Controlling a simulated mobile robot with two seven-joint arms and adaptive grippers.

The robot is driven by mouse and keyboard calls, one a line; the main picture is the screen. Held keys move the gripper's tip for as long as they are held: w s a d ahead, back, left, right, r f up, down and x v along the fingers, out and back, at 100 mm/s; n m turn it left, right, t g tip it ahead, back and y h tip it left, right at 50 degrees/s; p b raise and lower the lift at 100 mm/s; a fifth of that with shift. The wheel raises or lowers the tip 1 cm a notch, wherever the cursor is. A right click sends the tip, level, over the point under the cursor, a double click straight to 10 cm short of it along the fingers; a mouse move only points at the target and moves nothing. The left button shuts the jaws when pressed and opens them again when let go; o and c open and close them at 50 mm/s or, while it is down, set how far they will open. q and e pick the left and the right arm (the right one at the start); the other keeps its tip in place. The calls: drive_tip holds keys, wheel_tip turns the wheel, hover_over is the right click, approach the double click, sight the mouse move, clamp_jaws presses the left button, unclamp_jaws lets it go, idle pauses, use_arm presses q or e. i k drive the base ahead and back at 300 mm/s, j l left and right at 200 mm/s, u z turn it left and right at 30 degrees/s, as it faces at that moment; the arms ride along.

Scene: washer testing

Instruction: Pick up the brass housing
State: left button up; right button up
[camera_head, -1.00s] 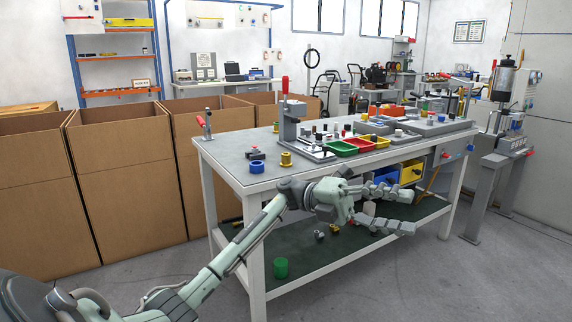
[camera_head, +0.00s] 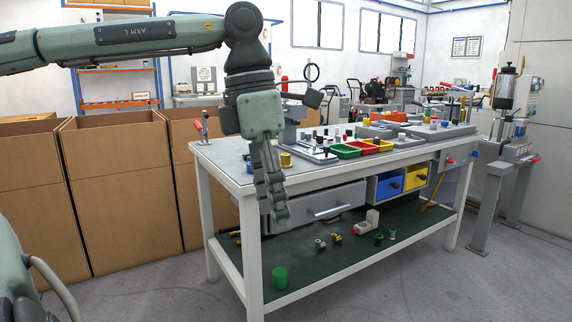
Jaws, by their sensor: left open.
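The brass housing (camera_head: 286,160), a small yellow-gold flanged piece, stands on the top of the workbench (camera_head: 345,171) near its front left part. My left gripper (camera_head: 274,212) is open and points down in front of the bench's front left edge. Its arm comes in high from the left. Its fingers hang just left of the brass housing in the picture, with tips below the tabletop's level. They look apart from the housing and hold nothing that I can see. The fingers hide part of the tabletop. My right gripper is not in view.
Red, green and yellow bins (camera_head: 345,150) and a grey press stand (camera_head: 291,125) are behind the housing. A red-handled clamp (camera_head: 202,126) is at the left corner. Small parts and a green cylinder (camera_head: 280,278) lie on the lower shelf. Cardboard boxes (camera_head: 120,190) line the left.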

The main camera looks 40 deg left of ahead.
sight(285, 163)
drive_tip(key=i+j, duration=0.95)
drive_tip(key=j, duration=0.25)
drive_tip(key=i+j, duration=0.5)
drive_tip(key=j, duration=0.1)
